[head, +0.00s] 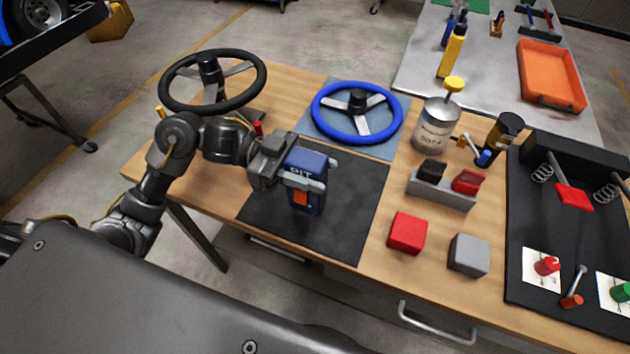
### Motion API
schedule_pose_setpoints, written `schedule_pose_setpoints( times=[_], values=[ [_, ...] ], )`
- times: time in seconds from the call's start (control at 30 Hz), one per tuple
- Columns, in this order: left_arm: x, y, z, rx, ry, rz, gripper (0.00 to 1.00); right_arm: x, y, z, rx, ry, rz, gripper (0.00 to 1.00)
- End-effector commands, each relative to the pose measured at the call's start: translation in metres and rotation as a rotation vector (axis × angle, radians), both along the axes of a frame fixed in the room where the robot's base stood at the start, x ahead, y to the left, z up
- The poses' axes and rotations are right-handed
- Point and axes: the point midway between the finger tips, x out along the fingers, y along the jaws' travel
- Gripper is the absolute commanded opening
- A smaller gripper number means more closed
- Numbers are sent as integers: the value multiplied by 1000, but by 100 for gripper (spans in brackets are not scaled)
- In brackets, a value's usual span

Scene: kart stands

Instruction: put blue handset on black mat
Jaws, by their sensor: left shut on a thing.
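The blue handset (307,160) has "PIT" lettering and an orange patch on its front. It is upright over the black mat (345,215) on the wooden table. My left gripper (316,178) is shut on the handset, with its fingers around the upper part. The handset's lower end appears at or just above the mat; I cannot tell whether it touches. The gripper fingers hide part of the handset. My right gripper is not in view.
A blue steering wheel (357,112) lies behind the mat and a black wheel (213,82) stands at the back left. A red block (408,233), a grey block (469,255) and a metal can (436,127) are to the right. The mat's right part is bare.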

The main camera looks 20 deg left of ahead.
Motion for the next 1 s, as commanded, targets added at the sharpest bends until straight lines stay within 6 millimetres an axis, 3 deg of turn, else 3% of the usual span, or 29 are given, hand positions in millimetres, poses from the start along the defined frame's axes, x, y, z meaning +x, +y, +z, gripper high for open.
schedule_pose_setpoints(
  times=[0.27,0.53,0.97,1.0],
  values=[
    [7,3,-8,-2,-2,0,10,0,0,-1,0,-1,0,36],
    [10,4,-40,-3,0,0,10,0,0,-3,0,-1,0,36],
    [10,4,-47,-1,-2,0,10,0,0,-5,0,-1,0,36],
    [10,4,-46,-1,-2,0,45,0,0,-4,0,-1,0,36]
  ],
)
